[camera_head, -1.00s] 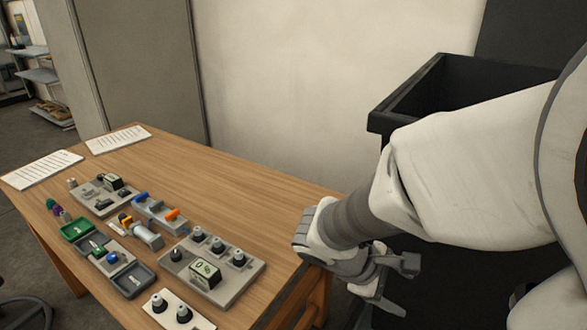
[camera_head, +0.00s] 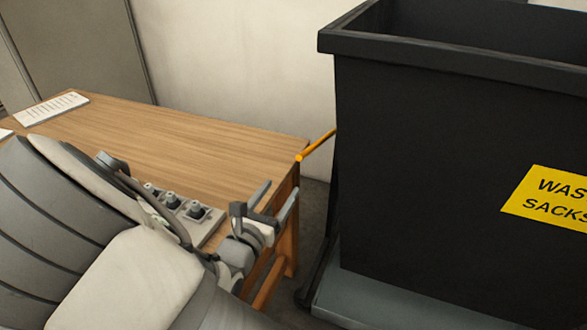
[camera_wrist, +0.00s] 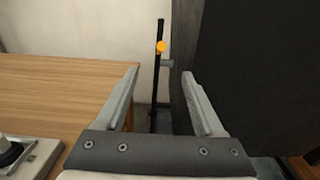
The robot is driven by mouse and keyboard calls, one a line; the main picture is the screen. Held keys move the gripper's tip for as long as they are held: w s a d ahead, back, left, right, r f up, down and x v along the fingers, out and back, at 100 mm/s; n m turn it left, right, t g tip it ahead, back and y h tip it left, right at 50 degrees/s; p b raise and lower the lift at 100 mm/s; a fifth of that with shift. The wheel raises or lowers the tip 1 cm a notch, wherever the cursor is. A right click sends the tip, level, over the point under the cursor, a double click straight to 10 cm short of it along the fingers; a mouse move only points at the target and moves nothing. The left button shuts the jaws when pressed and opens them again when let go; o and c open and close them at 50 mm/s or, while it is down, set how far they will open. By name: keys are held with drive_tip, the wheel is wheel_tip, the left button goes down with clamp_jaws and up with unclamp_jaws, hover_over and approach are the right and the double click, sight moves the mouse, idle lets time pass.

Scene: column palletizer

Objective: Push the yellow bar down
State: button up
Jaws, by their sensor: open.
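The yellow-orange bar (camera_head: 316,146) sticks out level from the left side of the dark waste bin, near the table's far right corner. In the wrist view its round end (camera_wrist: 161,47) shows in front of a thin black upright, beyond and between my fingertips. My gripper (camera_head: 276,202) is open and empty beside the table's right edge, nearer to the camera and lower in the picture than the bar. In the wrist view my gripper (camera_wrist: 160,72) points at the bar, with a gap between them. The bar's attachment to the bin is partly hidden.
The large black bin (camera_head: 430,150) with a yellow "waste sacks" label stands on a grey base at right. The wooden table (camera_head: 190,135) is at left, with a grey panel of black knobs (camera_head: 207,225) beside my arm. A narrow floor gap lies between table and bin.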

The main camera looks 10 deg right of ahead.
sight(310, 146)
drive_tip(key=b+x, duration=0.3)
drive_tip(key=x, duration=1.3)
drive_tip(key=shift+d+b, duration=0.1)
drive_tip(key=shift+b, duration=0.25)
clamp_jaws()
idle(1.4)
